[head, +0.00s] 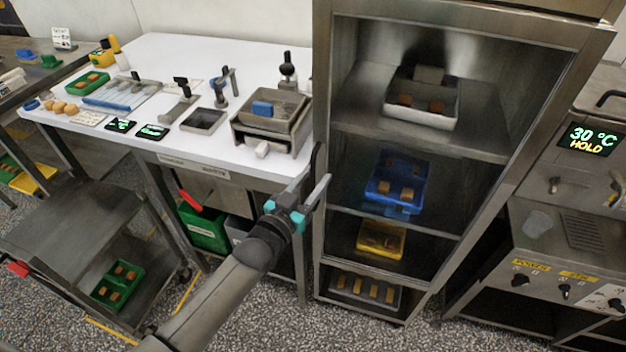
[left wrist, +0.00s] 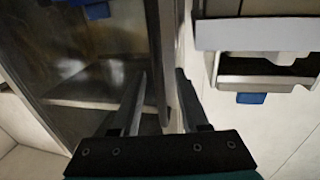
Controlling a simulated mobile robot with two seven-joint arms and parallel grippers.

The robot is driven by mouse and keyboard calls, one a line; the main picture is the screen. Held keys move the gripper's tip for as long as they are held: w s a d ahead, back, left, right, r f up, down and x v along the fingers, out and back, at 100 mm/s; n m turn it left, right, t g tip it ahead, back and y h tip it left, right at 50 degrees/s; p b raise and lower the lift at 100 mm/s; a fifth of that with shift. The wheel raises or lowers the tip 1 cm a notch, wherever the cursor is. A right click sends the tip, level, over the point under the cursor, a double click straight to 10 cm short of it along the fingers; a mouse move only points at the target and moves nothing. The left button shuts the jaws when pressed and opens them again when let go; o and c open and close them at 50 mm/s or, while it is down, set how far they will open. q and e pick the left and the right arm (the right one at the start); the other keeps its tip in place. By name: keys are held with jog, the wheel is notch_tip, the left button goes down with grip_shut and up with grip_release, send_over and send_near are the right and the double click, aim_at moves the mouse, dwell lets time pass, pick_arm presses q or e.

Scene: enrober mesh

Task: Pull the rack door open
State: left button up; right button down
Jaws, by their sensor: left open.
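The rack (head: 322,70) is a tall metal cabinet in the middle right of the head view. Its framed front, the rack door (head: 500,190), looks flush with the cabinet, and the shelves show through it. My left gripper (head: 312,182) is at the rack's left front edge, about mid-height. In the left wrist view the left gripper (left wrist: 161,85) is open. A narrow upright bar (left wrist: 160,50), seemingly the door's handle, stands between its fingers. Whether a finger touches it I cannot tell. My right gripper is not in view.
A white table (head: 180,60) with tools and trays stands close to the rack's left side. A grey cart (head: 75,225) is at the lower left. A machine with a lit display (head: 592,140) stands to the right. Speckled floor shows in front of the rack.

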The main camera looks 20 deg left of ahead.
pick_arm(q)
jog(key=shift+c, duration=0.2)
grip_shut()
dwell(1.3)
